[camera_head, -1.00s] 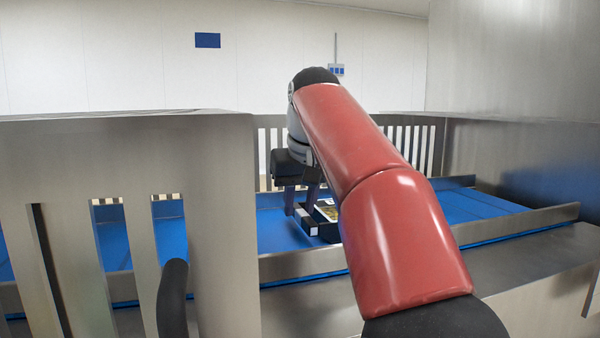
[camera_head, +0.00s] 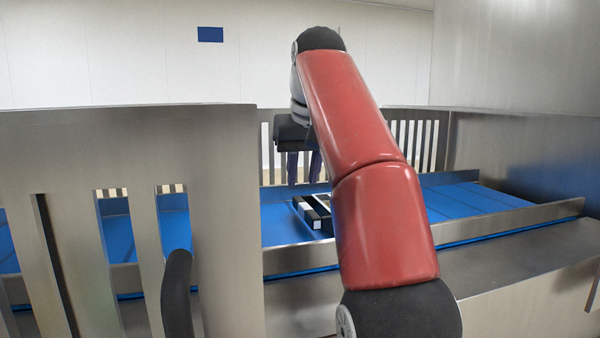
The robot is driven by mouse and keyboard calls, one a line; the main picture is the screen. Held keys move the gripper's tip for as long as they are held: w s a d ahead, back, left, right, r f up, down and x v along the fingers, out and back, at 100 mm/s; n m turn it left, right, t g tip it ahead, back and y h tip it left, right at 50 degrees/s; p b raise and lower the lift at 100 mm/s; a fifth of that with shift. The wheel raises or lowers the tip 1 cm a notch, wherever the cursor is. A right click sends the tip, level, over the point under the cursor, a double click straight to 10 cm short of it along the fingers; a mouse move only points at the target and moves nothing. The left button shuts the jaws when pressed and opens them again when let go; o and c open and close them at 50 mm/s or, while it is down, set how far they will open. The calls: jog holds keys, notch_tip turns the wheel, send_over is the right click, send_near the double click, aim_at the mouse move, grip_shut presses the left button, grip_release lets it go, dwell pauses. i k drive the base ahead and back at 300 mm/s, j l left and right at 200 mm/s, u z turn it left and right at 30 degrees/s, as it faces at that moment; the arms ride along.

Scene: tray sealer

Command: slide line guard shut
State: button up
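The line guard (camera_head: 225,210) is a slatted grey metal panel on the near left side. A black curved handle (camera_head: 177,290) stands on its front at the lower left. To the right of its edge there is a wide opening onto the blue conveyor belt (camera_head: 275,225). My gripper (camera_head: 303,181) is beyond this opening, above the belt, with its two dark fingers pointing down and apart, and it looks empty. It is far from the handle. A black tray (camera_head: 318,222) with a white label sits on the belt below it, partly hidden by my arm.
A large metal housing (camera_head: 545,165) stands at the right, with a metal ledge (camera_head: 500,258) in front. A slatted rail (camera_head: 420,140) runs behind the belt. My red arm reaches through the opening, over the belt's near side rail (camera_head: 505,220).

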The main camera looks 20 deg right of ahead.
aim_at(212, 148)
jog(key=k, duration=1)
